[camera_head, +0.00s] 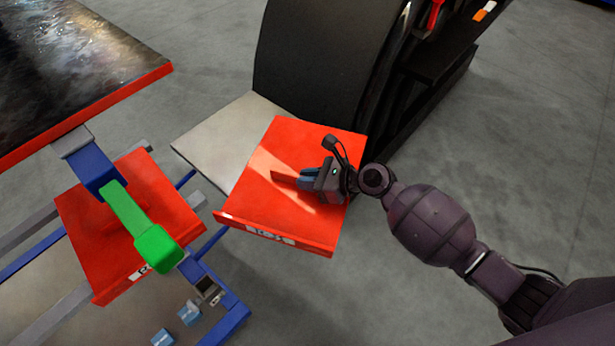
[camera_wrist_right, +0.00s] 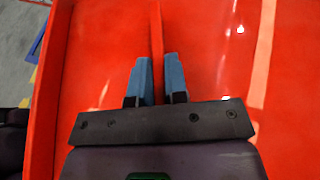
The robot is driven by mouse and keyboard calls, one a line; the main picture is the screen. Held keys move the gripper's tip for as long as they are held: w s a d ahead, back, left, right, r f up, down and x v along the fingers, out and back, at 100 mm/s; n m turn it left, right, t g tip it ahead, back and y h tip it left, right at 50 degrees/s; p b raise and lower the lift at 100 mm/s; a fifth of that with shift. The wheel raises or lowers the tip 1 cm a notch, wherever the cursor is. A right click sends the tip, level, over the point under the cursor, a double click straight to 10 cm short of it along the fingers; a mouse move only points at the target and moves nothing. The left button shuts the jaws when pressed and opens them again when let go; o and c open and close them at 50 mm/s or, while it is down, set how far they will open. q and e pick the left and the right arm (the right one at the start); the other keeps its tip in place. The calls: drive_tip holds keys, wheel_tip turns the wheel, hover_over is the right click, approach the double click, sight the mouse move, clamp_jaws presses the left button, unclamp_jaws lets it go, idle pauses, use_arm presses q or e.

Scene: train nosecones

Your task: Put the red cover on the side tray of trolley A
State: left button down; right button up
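A red cover (camera_head: 265,205), a square panel with a raised rib and a printed label on its front edge, is in the middle of the head view. My right gripper (camera_head: 285,179) is over it, with its blue fingers on either side of the rib. In the right wrist view the rib (camera_wrist_right: 156,30) runs between the fingers of my right gripper (camera_wrist_right: 157,80), with no clear gap. A second red panel (camera_head: 165,190) lies on a blue and grey frame at the left, partly behind a green bar. I cannot tell which is trolley A. My left gripper is not in view.
A pale flat plate (camera_head: 225,140) and a large black curved body (camera_head: 320,60) are just behind the cover. A dark red-edged tabletop (camera_head: 70,65) is at upper left. The green bar (camera_head: 140,225) stands over the left panel. Grey floor is clear at lower middle and right.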

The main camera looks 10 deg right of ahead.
drive_tip(key=o, duration=0.4)
drive_tip(key=shift+r, duration=0.3)
wheel_tip(320, 180, up, 4)
drive_tip(key=p, duration=0.2)
hover_over(348, 198)
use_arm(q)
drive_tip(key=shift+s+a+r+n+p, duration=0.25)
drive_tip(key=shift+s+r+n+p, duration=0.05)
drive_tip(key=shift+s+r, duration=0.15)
use_arm(e)
drive_tip(key=shift+s+d+r, duration=0.2)
drive_tip(key=shift+s+d, duration=0.1)
drive_tip(key=shift+d, duration=0.25)
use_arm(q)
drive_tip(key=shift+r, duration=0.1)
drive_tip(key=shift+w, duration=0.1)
